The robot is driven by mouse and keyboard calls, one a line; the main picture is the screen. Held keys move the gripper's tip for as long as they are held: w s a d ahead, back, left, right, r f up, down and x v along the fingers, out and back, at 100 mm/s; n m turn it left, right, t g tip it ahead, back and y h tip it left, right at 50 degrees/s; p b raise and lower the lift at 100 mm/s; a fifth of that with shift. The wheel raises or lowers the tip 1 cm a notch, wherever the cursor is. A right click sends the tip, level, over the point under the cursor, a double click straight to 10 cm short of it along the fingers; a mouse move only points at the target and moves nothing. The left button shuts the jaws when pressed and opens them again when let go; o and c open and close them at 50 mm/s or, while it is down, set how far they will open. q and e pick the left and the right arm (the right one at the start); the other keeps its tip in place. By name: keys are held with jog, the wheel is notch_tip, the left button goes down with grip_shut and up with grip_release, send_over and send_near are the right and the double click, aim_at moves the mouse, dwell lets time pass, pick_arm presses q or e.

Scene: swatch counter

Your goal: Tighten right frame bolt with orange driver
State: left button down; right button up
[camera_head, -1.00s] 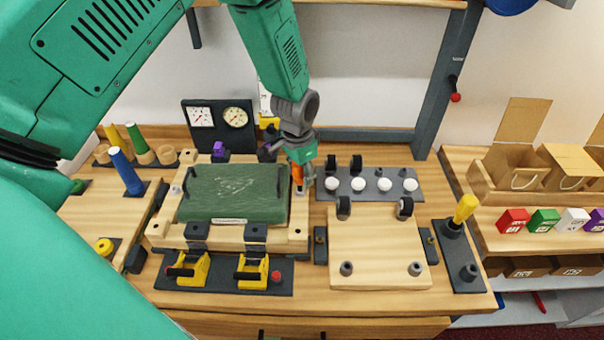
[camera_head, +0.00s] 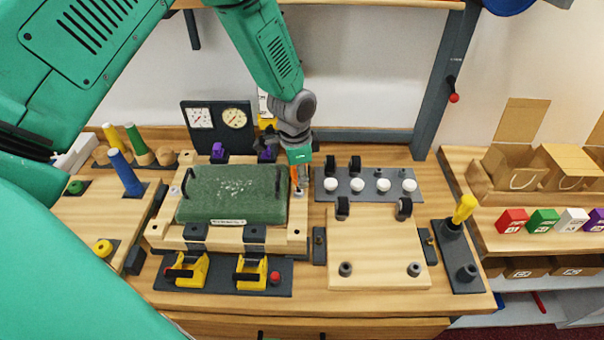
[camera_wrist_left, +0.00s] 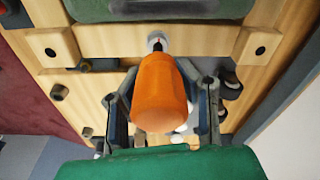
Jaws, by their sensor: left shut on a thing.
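The orange driver (camera_head: 295,175) stands with its tip down at the right side of the wooden frame (camera_head: 298,226). In the left wrist view its orange handle (camera_wrist_left: 160,92) fills the middle, and its shaft reaches a round metal bolt (camera_wrist_left: 157,42) on the frame's wood. The bolt also shows in the head view (camera_head: 299,191), under the driver; whether the tip is fully seated I cannot tell. My left gripper (camera_head: 298,168) is shut on the driver's handle, with one finger on each side. A green padded panel (camera_head: 232,194) lies on the frame. My right gripper is out of view.
Yellow clamps (camera_head: 188,271) stand in front of the frame. A grey strip with white knobs (camera_head: 384,172) and a wooden board (camera_head: 375,250) lie to the right. Blue (camera_head: 125,172) and yellow (camera_head: 464,209) handled tools stand at either side. Two gauges (camera_head: 217,118) stand behind.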

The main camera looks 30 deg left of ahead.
pick_arm(q)
jog(key=m, duration=0.7)
jog(key=shift+s+h, duration=0.25)
jog(key=shift+h, duration=0.05)
jog(key=shift+f, duration=0.1)
jog(key=c, duration=1.4)
grip_release()
jog(key=shift+c, duration=0.2)
